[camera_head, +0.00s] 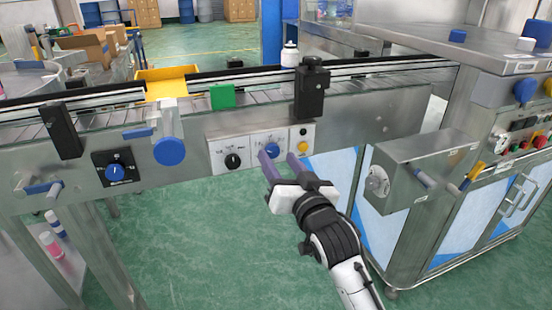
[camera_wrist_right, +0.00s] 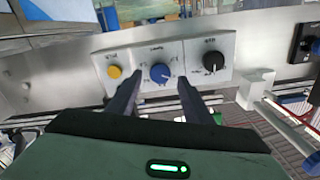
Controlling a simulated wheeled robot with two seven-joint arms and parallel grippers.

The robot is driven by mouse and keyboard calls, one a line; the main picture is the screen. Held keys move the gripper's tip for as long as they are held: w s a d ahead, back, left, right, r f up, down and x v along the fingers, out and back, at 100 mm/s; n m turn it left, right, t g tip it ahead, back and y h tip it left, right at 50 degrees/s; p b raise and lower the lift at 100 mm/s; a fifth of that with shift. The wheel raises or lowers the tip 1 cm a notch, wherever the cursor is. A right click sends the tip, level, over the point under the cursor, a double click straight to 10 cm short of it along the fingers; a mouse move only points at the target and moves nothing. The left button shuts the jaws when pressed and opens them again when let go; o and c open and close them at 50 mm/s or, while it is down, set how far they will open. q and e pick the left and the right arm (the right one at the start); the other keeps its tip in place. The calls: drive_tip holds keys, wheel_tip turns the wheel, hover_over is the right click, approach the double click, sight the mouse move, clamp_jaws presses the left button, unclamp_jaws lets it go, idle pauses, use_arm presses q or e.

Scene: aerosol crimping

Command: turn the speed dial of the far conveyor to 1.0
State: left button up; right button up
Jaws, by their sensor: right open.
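A pale control panel (camera_head: 251,140) is on the front side of the conveyor (camera_head: 352,115). It carries a black dial (camera_head: 232,161), a blue dial (camera_head: 271,150) and a yellow button (camera_head: 303,146). My right gripper (camera_head: 279,162) is open in front of the panel. In the right wrist view, its fingers (camera_wrist_right: 156,92) point at the blue dial (camera_wrist_right: 159,73), one tip to each side, with nothing held. I cannot tell whether they touch it. The dial's scale is too small to read. My left gripper is not in view.
Another blue dial (camera_head: 115,172) is on a black plate farther left. A large blue knob (camera_head: 169,151) sticks out between it and the panel. A steel box (camera_head: 420,165) stands right of my arm. A white bottle (camera_head: 289,55) and a yellow tray (camera_head: 166,82) are at the belt.

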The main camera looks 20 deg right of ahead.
sight(271, 150)
drive_tip(key=shift+w, duration=1.3)
drive_tip(key=c, duration=1.1)
drive_tip(key=shift+o, duration=0.2)
